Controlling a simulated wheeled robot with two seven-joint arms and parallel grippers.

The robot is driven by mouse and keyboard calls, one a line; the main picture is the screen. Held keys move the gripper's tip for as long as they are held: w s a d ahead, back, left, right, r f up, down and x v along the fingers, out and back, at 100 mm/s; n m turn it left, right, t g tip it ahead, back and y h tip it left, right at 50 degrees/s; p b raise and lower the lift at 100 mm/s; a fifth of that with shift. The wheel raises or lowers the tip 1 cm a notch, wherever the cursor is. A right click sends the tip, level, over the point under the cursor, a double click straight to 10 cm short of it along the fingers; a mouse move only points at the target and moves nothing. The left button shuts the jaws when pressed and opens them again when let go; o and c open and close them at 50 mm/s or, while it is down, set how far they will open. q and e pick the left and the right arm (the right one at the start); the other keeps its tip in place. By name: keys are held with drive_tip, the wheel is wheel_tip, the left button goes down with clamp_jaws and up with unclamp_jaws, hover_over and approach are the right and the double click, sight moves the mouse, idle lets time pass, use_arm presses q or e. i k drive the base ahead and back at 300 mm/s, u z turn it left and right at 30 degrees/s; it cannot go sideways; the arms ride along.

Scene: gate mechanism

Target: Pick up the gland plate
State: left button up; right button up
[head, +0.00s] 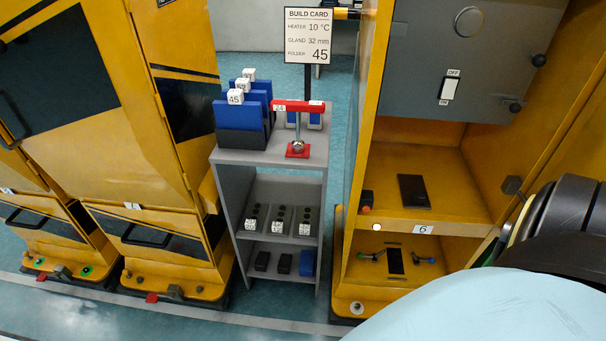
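The build card (307,35) reads heater 10 °C, gland 32 mm, folder 45. On the middle shelf of the grey rack stand three grey plates with dark round holes and white tags, which look like gland plates: a left one (256,213), a middle one (279,215) and a right one (304,217). Their tag numbers are too small to read surely. Neither of my grippers shows in the head view. Part of what seems to be my own arm fills the lower right corner.
The grey rack (228,187) holds blue folders (228,112), a red bar (292,106) and, on its bottom shelf, small black boxes (285,263). Yellow cabinets (145,150) stand at left. An open yellow cabinet (375,158) stands close at right. Blue floor shows between.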

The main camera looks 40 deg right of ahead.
sight(306, 218)
drive_tip(key=z, duration=0.95)
drive_tip(key=i, duration=1)
drive_tip(key=z, duration=1.15)
